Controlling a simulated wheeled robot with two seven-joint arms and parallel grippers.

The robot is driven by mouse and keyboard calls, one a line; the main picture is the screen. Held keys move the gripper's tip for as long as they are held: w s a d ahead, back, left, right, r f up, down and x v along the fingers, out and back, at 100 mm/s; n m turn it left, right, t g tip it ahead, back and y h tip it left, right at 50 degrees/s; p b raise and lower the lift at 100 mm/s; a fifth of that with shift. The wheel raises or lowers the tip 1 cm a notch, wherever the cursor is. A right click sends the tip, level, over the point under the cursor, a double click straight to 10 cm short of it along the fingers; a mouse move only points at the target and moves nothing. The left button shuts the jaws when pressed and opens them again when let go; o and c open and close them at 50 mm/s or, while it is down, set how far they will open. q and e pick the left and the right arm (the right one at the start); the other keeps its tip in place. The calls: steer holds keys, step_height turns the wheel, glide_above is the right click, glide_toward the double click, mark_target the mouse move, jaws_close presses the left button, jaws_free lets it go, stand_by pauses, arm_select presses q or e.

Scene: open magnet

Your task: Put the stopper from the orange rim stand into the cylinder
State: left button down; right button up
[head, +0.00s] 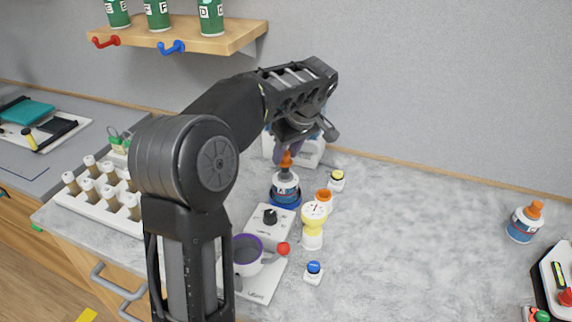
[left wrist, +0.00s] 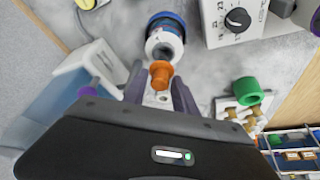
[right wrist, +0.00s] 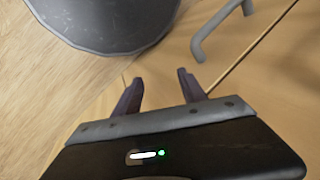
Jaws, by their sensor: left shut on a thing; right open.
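My left gripper (head: 290,148) points down over a labelled bottle (head: 285,186) that is in or over a blue ring. It is shut on the bottle's orange cap (left wrist: 160,73), which lies between the fingers in the left wrist view; I cannot tell whether the bottle is lifted. My right gripper (right wrist: 158,92) is open and empty above the wooden floor and cabinet front.
Small pieces with blue (head: 314,269) and yellow (head: 337,180) tops stand nearby. A vial rack (head: 72,200) is at left. A second orange-capped bottle (head: 523,224) stands right; the counter between is clear.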

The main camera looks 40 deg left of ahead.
mark_target(288, 161)
arm_select(q)
steer(key=shift+f, duration=1.9)
steer(key=shift+f, duration=0.1)
steer(key=c, duration=1)
jaws_free()
steer(key=v, duration=1.2)
steer(key=shift+p, duration=0.3)
steer(key=shift+s, duration=0.1)
